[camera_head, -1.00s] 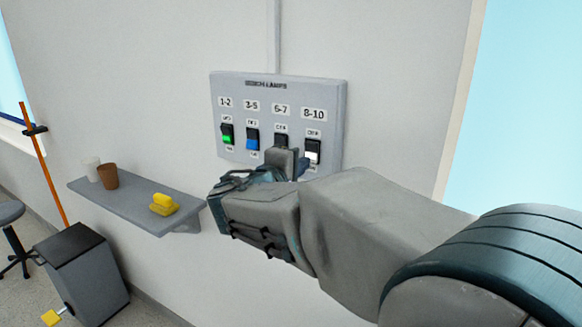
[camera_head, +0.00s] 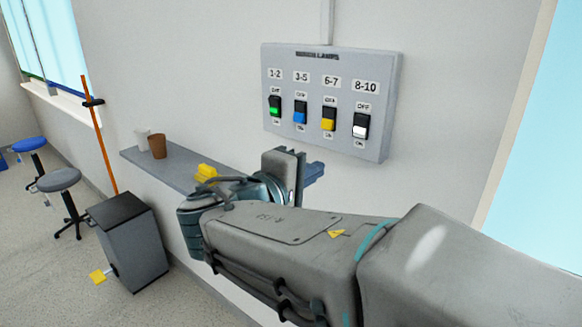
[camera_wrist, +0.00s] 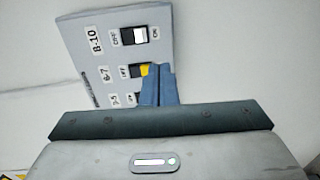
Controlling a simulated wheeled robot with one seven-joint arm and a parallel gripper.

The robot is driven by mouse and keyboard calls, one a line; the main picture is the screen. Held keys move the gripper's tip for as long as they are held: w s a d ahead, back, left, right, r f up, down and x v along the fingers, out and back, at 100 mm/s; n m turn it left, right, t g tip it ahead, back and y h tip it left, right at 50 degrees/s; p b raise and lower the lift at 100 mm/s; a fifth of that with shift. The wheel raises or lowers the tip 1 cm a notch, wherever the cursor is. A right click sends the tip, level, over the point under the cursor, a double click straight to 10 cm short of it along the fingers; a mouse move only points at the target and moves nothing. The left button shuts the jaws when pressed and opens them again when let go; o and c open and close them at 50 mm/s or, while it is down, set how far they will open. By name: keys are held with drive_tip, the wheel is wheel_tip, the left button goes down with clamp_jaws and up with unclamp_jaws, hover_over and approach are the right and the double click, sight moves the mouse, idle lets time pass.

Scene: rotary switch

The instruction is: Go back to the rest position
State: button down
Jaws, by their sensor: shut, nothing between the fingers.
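My gripper (camera_head: 312,173) is below the switch panel and apart from it in the head view. Its blue fingers are shut and empty; in the wrist view the gripper (camera_wrist: 157,75) overlaps the lower part of the panel. The grey switch panel (camera_head: 385,100) hangs on the wall with a row of labelled rocker switches: green (camera_head: 274,108), blue (camera_head: 300,111), yellow (camera_head: 328,119) and white (camera_head: 361,126). In the wrist view the white switch (camera_wrist: 134,35) and part of the yellow one (camera_wrist: 144,70) show. The fingers hide part of the panel there.
A grey wall shelf (camera_head: 135,158) left of my arm holds a white cup (camera_head: 142,139), a brown cup (camera_head: 157,146) and a yellow block (camera_head: 206,173). A grey cabinet (camera_head: 130,240) and stools (camera_head: 62,180) stand on the floor at left. Open floor lies at lower left.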

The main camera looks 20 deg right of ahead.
drive_tip(key=s+d+f+m+g+y+p, duration=0.25)
drive_tip(key=s+f+g+y, duration=0.4)
drive_tip(key=f, duration=0.55)
drive_tip(key=s+a+f+m+y+p, duration=0.1)
drive_tip(key=s+a+f+m+y, duration=0.3)
drive_tip(key=a+f+y, duration=0.2)
drive_tip(key=shift+s+a+m+y, duration=0.15)
drive_tip(key=shift+m+y, duration=0.2)
drive_tip(key=shift+y, duration=0.3)
drive_tip(key=shift+f, duration=0.1)
